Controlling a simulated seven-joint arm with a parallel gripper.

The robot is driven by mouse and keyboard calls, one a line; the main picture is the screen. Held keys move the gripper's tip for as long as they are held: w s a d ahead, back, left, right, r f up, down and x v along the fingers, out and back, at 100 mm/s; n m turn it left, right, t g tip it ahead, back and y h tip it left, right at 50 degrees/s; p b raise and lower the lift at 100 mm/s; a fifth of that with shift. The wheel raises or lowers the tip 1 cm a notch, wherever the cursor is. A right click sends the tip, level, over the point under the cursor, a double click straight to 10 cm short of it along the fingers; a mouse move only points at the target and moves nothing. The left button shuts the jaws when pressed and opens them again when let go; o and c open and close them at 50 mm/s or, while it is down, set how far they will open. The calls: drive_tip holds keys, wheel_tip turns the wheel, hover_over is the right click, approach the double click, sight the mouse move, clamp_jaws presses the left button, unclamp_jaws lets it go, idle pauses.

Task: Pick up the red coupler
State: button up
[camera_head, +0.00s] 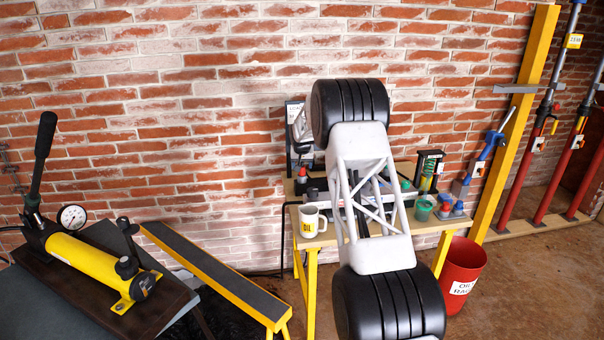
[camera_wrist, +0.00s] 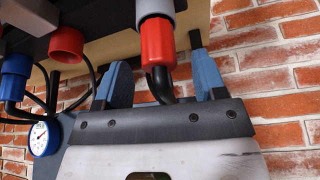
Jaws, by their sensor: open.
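In the wrist view a red coupler (camera_wrist: 158,45) with a grey collar above it and a dark hose at its lower end sits between the fingers of my gripper (camera_wrist: 160,68). The blue-grey fingers are apart, one to each side of it, with gaps showing; I cannot tell its depth relative to them. A second red, cup-like coupler (camera_wrist: 67,44) and a blue one (camera_wrist: 15,76) are on dark fittings to the left. In the head view my arm covers part of the bench, and my gripper is not clearly visible. A small red piece (camera_head: 302,172) shows left of the arm.
A red bucket (camera_head: 462,272) is on the floor. A yellow pump (camera_head: 85,264) is at left. A gauge (camera_wrist: 42,138) is near my gripper.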

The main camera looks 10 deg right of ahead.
drive_tip(key=shift+x, duration=1.05)
drive_tip(key=shift+c, duration=0.3)
drive_tip(key=c, duration=1)
